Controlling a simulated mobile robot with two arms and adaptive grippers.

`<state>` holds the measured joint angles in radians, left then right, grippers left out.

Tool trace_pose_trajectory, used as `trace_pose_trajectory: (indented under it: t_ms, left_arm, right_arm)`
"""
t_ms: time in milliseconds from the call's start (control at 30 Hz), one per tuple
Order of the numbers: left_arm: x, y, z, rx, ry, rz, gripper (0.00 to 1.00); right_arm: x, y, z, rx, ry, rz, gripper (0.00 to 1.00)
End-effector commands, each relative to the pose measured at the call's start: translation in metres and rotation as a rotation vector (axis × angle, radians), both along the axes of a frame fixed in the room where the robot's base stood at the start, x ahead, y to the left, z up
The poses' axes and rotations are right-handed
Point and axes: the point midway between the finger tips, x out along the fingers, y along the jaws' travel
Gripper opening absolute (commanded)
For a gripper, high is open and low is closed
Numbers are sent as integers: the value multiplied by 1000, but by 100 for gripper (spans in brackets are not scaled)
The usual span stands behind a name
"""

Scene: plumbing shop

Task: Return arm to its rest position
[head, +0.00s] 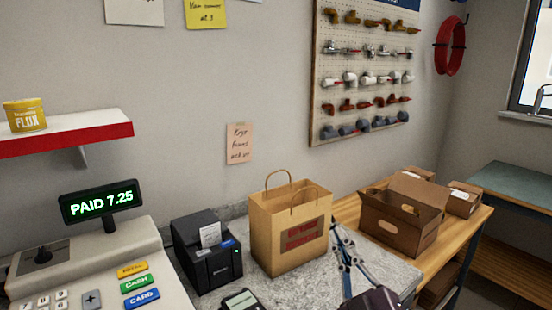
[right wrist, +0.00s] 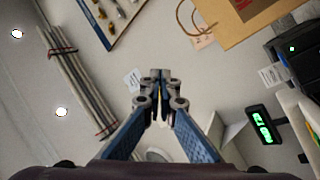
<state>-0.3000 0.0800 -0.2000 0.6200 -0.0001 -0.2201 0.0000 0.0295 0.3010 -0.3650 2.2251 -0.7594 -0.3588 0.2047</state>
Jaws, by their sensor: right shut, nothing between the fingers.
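My right gripper (head: 337,222) rises from the bottom edge of the head view, pointing up, in front of the right side of the paper bag and the grey counter. Its blue fingers and dark wrist show there. In the right wrist view its fingertips (right wrist: 161,74) are together with nothing between them. The rest of my right arm is out of frame. My left gripper is in neither view.
The brown paper bag (head: 272,240) stands beside a black receipt printer (head: 206,262). A till with a display reading PAID 7.25 (head: 100,202) is at left. A cardboard box (head: 395,228) sits on the wooden bench at right. A fittings pegboard (head: 362,75) hangs behind.

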Motion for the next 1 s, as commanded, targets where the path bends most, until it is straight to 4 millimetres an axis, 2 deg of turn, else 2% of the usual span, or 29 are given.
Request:
trace_pose_trajectory:
  t_ms: [33,67,100,167,200,267,300,400,500,600,800,833,1000]
  left_arm:
    - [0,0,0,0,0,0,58]
    - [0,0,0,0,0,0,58]
    - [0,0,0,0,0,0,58]
    - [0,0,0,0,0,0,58]
    - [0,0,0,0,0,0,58]
    - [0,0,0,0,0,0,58]
    - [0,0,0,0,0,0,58]
    - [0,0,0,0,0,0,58]
    - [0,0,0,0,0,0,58]
    - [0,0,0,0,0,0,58]
    - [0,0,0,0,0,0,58]
    - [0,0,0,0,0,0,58]
    - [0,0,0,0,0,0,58]
  right_arm:
    - [0,-21,-32,68,118,-60,0]
    - [-2,-33,-52,103,189,-93,0]
    - [-6,-47,-79,147,284,-137,0]
    - [-17,-65,-120,204,427,-196,0]
    - [-27,-75,-148,238,522,-232,0]
    - [-48,-85,-188,281,664,-279,0]
    - [-64,-91,-213,306,758,-307,0]
    - [-111,-97,-269,356,986,-361,0]
    - [-159,-96,-310,387,1183,-395,0]
    - [-204,-92,-338,407,1348,-415,0]
    - [-290,-79,-370,423,1637,-424,0]
    - [-295,-78,-376,422,1662,-425,0]
    - [-280,-77,-425,414,1667,-430,0]
